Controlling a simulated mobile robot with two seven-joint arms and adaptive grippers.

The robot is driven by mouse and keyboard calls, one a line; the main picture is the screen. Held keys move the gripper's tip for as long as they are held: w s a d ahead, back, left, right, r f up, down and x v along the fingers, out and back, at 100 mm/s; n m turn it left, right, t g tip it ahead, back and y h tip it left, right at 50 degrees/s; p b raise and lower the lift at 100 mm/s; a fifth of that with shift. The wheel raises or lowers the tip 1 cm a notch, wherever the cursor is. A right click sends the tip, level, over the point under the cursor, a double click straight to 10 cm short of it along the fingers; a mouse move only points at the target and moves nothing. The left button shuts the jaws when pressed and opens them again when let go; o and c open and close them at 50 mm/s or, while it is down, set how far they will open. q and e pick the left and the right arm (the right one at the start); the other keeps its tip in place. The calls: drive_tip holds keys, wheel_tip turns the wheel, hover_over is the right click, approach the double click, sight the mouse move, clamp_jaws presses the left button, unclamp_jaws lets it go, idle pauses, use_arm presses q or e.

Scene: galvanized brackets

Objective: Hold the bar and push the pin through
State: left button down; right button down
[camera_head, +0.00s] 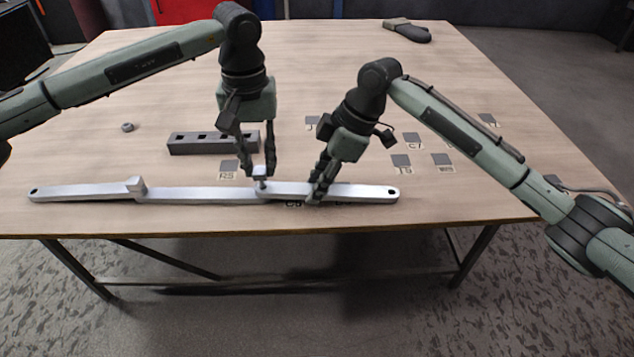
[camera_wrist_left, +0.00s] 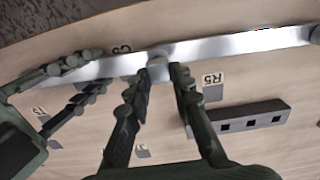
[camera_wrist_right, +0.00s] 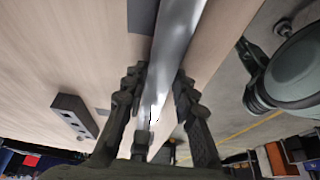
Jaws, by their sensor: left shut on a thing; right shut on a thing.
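The long silvery bar (camera_head: 200,194) lies along the table's near edge, with a hole at each end and a raised lug to the left. A small metal pin (camera_head: 260,180) stands upright at the bar's middle, its head above the bar; how deep it sits is hidden. My left gripper (camera_head: 259,174) points down with its fingers on either side of the pin, seen also in the left wrist view (camera_wrist_left: 158,61). My right gripper (camera_head: 315,197) is shut across the bar, right of the pin. In the right wrist view the bar (camera_wrist_right: 176,35) runs between its fingers.
A dark block with square holes (camera_head: 205,143) lies behind the bar, with a small ring (camera_head: 127,127) to its left. Several dark labelled squares (camera_head: 401,160) mark the table at right. Dark gloves (camera_head: 408,31) lie at the far edge. The table's far middle is clear.

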use_arm(q)
drive_tip(key=shift+f, duration=1.1)
idle(0.7)
drive_tip(key=c, duration=1.3)
unclamp_jaws()
drive_tip(key=shift+o, duration=0.2)
drive_tip(key=shift+r, duration=3)
use_arm(e)
drive_tip(key=c, duration=1.1)
unclamp_jaws()
drive_tip(key=shift+c, duration=0.2)
drive_tip(key=shift+r, duration=0.15)
